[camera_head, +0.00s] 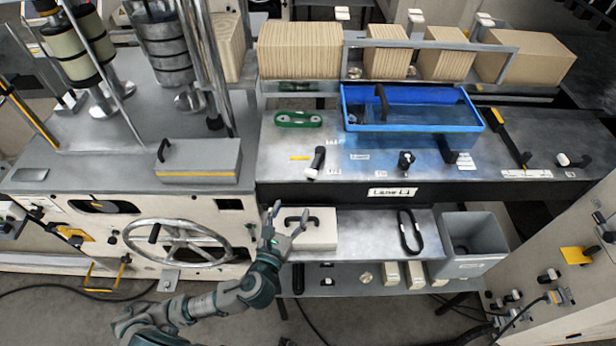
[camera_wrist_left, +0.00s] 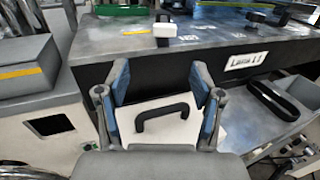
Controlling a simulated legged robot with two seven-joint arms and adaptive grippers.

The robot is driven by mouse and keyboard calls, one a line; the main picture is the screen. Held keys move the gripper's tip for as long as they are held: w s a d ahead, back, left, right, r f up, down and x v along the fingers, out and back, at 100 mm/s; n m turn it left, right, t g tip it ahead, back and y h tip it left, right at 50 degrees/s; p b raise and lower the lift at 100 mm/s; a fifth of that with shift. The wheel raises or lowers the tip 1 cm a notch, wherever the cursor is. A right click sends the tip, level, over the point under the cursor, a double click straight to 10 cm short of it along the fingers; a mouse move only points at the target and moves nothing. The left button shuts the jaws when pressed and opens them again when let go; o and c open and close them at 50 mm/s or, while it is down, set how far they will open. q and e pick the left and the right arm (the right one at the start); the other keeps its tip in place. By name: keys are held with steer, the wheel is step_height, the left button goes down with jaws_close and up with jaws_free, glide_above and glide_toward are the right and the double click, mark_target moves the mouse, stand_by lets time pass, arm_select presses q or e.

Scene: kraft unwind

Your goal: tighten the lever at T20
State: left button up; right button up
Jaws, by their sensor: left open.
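A black lever with a pale base (camera_head: 315,163) stands on the grey bench top, near its front left, with small labels beside it. It also shows at the top of the left wrist view (camera_wrist_left: 163,31). A black knob (camera_head: 405,160) and a black clamp-like part (camera_head: 452,155) stand further right. The labels are too small to read, so I cannot tell which one is T20. My left gripper (camera_head: 288,219) is open and empty, below and in front of the bench edge. Its two blue-padded fingers (camera_wrist_left: 160,84) are spread apart in the wrist view. My right gripper is not in view.
A pale box with a black handle (camera_head: 318,238) sits on the lower shelf by my left gripper. A blue tray (camera_head: 410,128) and a green part (camera_head: 298,118) are on the bench. A handwheel (camera_head: 178,242) is at left; a grey bin (camera_head: 474,243) at right.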

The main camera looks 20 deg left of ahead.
arm_select(q)
glide_toward(311, 177)
steer(key=shift+w+a, duration=0.3)
steer(key=shift+w, duration=0.6)
steer(key=w, duration=0.2)
steer(key=w+d, duration=0.1)
steer(key=w, duration=0.5)
steer(key=shift+w+d+p, duration=0.1)
steer(key=shift+d+p, duration=0.1)
steer(key=shift+p, duration=0.15)
steer(key=shift+w+a, duration=0.25)
steer(key=shift+w, duration=0.3)
steer(key=shift+a, duration=0.2)
steer(key=shift+d, duration=0.1)
steer(key=shift+c, duration=1.2)
steer(key=shift+d, duration=0.2)
steer(key=c, duration=0.8)
jaws_close()
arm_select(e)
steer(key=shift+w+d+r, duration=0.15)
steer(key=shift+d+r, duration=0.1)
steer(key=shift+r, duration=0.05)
